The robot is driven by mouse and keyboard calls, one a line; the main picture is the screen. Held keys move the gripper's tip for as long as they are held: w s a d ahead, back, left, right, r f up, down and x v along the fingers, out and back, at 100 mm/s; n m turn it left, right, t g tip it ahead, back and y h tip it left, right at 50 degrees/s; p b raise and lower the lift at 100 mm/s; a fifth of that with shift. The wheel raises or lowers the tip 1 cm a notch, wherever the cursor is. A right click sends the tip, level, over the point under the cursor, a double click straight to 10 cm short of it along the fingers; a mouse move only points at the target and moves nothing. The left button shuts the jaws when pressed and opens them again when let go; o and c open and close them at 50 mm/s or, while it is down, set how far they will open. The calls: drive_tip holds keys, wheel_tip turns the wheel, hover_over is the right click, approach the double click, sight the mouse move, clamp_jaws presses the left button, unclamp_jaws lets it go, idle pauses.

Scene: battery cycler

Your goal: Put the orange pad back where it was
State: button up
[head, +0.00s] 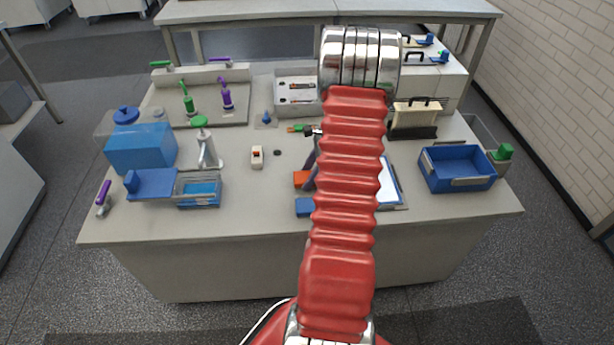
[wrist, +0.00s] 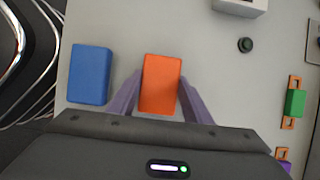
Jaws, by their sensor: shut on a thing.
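The orange pad (wrist: 160,84) is a flat rectangular block between the two purple fingers of my gripper (wrist: 157,98) in the wrist view. The fingers are shut on its two long sides. In the head view part of the orange pad (head: 301,179) shows just left of my red arm, which hides most of my gripper. A blue pad (wrist: 90,74) lies beside it on the grey bench, apart from it. It also shows in the head view (head: 305,207), nearer the front edge. I cannot tell whether the orange pad touches the bench top.
A blue tray (head: 458,168) stands at the right. A white switch box (head: 257,157) and a small dark button (wrist: 245,45) are near the middle. A green-and-orange piece (wrist: 295,102) lies at the wrist view's right.

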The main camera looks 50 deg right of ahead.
drive_tip(key=shift+f, duration=0.1)
drive_tip(key=o, duration=1.3)
drive_tip(key=v, duration=1.2)
